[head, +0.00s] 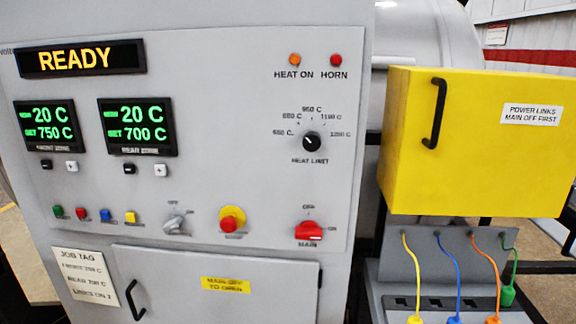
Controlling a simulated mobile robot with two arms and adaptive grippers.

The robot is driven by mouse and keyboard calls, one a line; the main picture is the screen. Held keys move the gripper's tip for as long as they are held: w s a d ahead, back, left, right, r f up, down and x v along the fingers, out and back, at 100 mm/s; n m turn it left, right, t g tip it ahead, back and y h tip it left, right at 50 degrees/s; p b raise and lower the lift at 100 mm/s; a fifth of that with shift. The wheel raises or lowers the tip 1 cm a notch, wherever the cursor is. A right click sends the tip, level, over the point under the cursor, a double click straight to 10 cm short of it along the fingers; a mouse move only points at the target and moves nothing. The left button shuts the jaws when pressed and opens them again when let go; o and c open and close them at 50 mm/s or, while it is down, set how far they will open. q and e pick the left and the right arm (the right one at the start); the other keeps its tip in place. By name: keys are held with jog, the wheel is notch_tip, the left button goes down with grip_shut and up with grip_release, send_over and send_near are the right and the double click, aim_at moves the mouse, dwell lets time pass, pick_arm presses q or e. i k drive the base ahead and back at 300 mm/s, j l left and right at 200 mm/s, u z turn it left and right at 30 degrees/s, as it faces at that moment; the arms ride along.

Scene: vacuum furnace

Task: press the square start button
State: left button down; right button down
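A row of small coloured buttons runs along the lower left of the grey control panel (230,100): a green button (58,211), a red button (82,214), a blue button (106,215) and a yellow button (131,217). Their labels are too small to read, so I cannot tell for sure which is the start button. The yellow one looks square. The status display (82,59) reads READY. The front zone display (45,125) shows 20 C, set 750 C; the rear zone display (138,127) shows 20 C, set 700 C. Neither gripper is in view.
A grey selector (175,221), a red mushroom button (231,219) on yellow and the red MAIN switch (309,231) sit right of the row. Below are a job tag (85,276) and a door with a black handle (134,299). A yellow box (480,165) juts out right, above coloured cables (455,275).

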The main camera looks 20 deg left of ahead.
aim_at(58, 211)
jog(key=j+u, duration=0.25)
jog(key=j, duration=0.15)
jog(key=i+j+u, duration=0.1)
jog(key=j+u, duration=0.15)
jog(key=j, duration=0.15)
jog(key=i+j+u, duration=0.1)
jog(key=j+u, duration=0.15)
jog(key=j, duration=0.15)
